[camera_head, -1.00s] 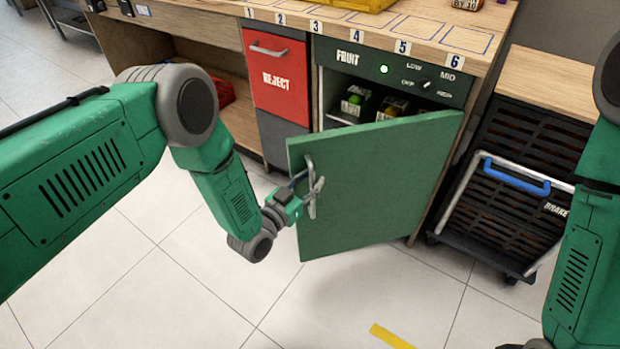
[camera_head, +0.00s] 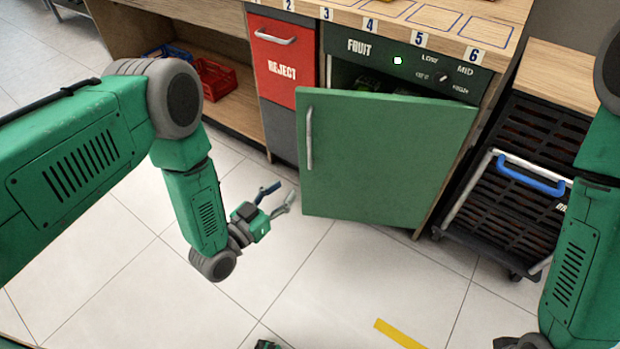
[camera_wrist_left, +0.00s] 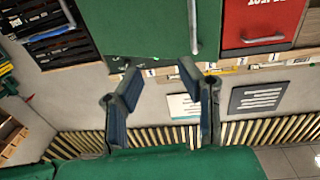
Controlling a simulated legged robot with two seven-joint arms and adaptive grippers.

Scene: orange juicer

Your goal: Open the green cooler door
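The green cooler door (camera_head: 385,160) stands partly open, hinged on its right side. A narrow dark gap above it shows the cooler's inside and part of its contents. Its metal handle (camera_head: 309,138) is upright near the left edge. My left gripper (camera_head: 281,195) is open and empty, to the left of and below the handle, not touching it. In the left wrist view, the spread fingers (camera_wrist_left: 158,74) have nothing between them, with the door (camera_wrist_left: 140,25) and handle (camera_wrist_left: 193,25) beyond. My right gripper shows only as a dark fragment (camera_head: 520,341) at the bottom edge.
The red REJECT drawer (camera_head: 283,62) is left of the cooler, below the wooden counter (camera_head: 455,14). The FRUIT panel (camera_head: 405,66) is above the door. A black cart (camera_head: 520,180) with a blue-gripped handle stands at right.

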